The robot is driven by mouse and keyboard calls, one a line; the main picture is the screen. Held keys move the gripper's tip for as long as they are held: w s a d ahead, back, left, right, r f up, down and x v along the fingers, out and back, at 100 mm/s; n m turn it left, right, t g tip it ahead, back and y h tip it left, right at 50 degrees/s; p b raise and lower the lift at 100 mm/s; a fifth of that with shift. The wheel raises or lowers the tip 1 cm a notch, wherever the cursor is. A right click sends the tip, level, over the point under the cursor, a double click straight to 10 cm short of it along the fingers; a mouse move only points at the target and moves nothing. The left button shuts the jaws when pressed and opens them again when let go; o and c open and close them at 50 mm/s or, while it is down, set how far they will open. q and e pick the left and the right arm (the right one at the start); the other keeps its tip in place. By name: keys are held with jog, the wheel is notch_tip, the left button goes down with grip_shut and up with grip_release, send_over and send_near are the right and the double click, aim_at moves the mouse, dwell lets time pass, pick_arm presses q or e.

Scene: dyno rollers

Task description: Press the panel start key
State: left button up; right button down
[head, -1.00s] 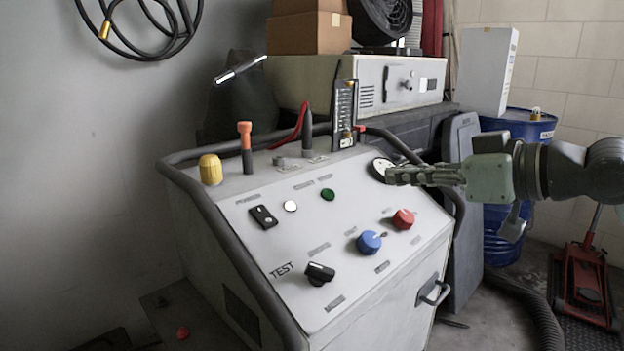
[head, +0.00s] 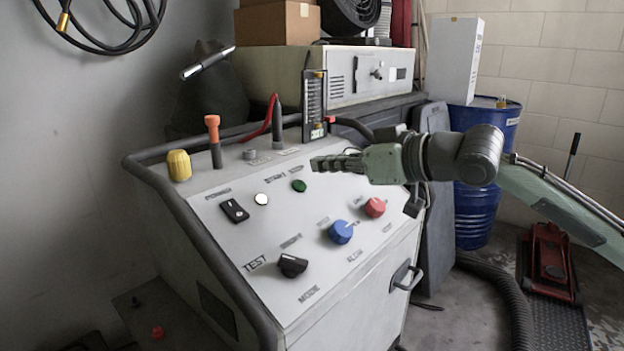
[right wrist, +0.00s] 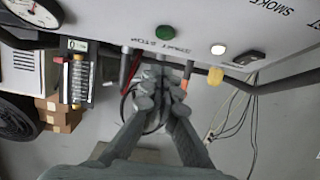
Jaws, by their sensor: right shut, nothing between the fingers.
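The sloped grey panel (head: 350,265) carries a small round green button (head: 299,185) and a white button (head: 261,199) to its left. In the right wrist view the green button (right wrist: 163,33) sits by lettering that looks like START STOP; the white button (right wrist: 218,49) shows there too. My right gripper (head: 316,164) comes in from the right, shut and empty. In the head view its fingertips appear just above and right of the green button, apart from it. In the right wrist view the closed fingertips (right wrist: 158,78) are below the green button. My left gripper is not in view.
The panel also holds a black rocker switch (head: 235,210), a blue knob (head: 341,232), a red knob (head: 375,207) and a black knob (head: 292,265). An orange-topped lever (head: 214,140) and a yellow knob (head: 179,165) stand along the back edge, inside a dark rail (head: 190,205).

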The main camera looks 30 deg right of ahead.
aim_at(295, 180)
jog(key=w+f, duration=0.2)
jog(key=shift+w+a+f, duration=0.15)
jog(key=shift+a+f, duration=0.15)
jog(key=shift+a, duration=0.05)
jog(key=shift+w+a+f, duration=0.1)
jog(key=shift+w+f, duration=0.15)
jog(key=shift+f, duration=0.4)
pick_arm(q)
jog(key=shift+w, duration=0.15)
